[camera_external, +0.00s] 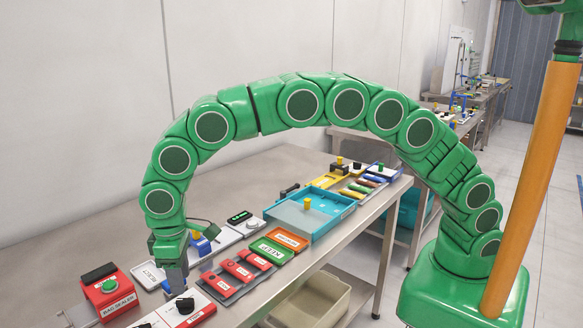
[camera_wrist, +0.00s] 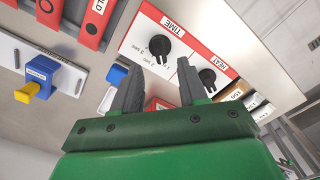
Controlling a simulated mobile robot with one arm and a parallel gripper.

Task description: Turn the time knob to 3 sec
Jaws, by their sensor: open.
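The time knob (camera_wrist: 160,46) is a black round knob on a white panel with a red strip labelled TIME. Small "sec" markings sit around its lower side; its exact setting is hard to read. My gripper (camera_wrist: 161,72) is open, its two grey fingers apart and pointing toward the panel. The time knob shows just beyond and between the fingertips, with no clear contact. In the external view my gripper (camera_external: 178,288) points down just above a black knob (camera_external: 185,305) on the red and white panel, partly covering that area.
A second black knob (camera_wrist: 207,76), labelled HEAT, sits close beside the time knob. A red bag sealer (camera_external: 107,292) stands at the left. Red labelled blocks (camera_external: 237,270) and a blue tray (camera_external: 312,220) lie farther along the bench.

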